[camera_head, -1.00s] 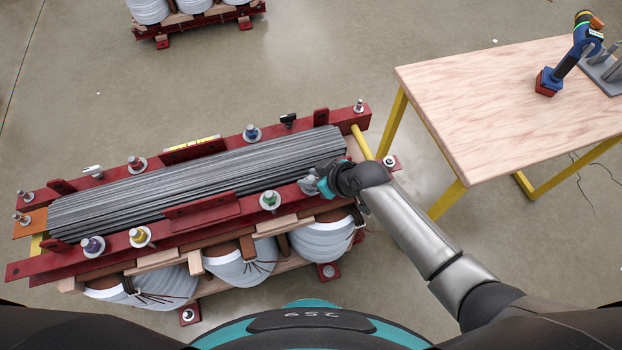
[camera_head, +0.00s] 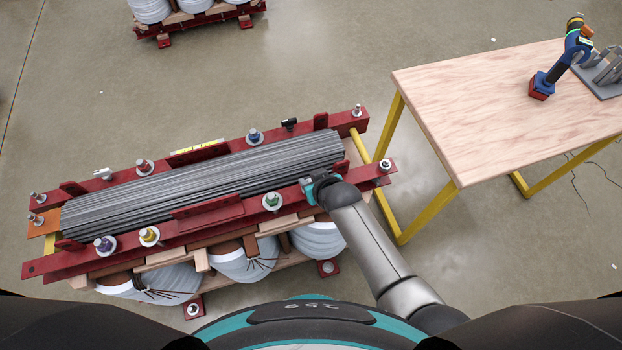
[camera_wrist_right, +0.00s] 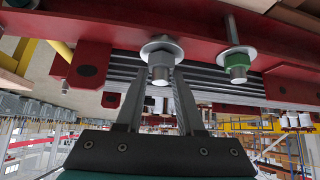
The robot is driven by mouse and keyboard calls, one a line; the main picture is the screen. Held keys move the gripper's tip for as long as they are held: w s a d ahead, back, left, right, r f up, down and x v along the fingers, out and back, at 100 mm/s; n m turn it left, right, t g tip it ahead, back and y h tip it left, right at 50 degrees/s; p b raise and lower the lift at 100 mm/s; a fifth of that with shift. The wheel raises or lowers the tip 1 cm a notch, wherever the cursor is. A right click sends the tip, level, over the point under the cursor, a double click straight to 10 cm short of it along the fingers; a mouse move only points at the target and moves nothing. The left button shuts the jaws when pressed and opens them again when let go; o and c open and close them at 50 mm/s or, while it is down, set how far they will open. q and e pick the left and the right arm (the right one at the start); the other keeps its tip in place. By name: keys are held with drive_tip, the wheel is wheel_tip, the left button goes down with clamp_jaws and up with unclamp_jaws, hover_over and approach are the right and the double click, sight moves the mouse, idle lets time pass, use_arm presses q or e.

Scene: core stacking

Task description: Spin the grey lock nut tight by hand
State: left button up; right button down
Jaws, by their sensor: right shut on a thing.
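The grey lock nut (camera_wrist_right: 160,60) sits on a bolt against a round washer on the red clamp beam (camera_wrist_right: 265,25) in the right wrist view. My right gripper (camera_wrist_right: 159,78) is shut on it, with a finger on each side of the nut and bolt end. In the head view my right gripper (camera_head: 309,187) is at the near red beam (camera_head: 240,214), right of the green nut (camera_head: 272,201), and hides the grey nut. My left gripper is not in view.
Purple (camera_head: 104,245) and yellow (camera_head: 149,236) nuts stand on the near beam. Blue (camera_head: 254,136) and red (camera_head: 143,166) nuts stand on the far beam. Laminated core (camera_head: 200,183) lies between the beams. A wooden table (camera_head: 490,110) stands at right, with a blue tool (camera_head: 555,75) on it.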

drive_tip(key=shift+s+d+f, duration=0.1)
drive_tip(key=shift+s+f, duration=0.1)
drive_tip(key=shift+f, duration=0.05)
drive_tip(key=shift+s+m+h, duration=0.1)
drive_tip(key=shift+m+h, duration=0.3)
drive_tip(key=shift+m, duration=0.2)
drive_tip(key=c, duration=0.9)
unclamp_jaws()
drive_tip(key=o, duration=0.3)
drive_tip(key=shift+o, duration=0.8)
drive_tip(key=shift+w+a+r, duration=0.2)
drive_tip(key=shift+a, duration=0.05)
drive_tip(key=shift+w, duration=0.1)
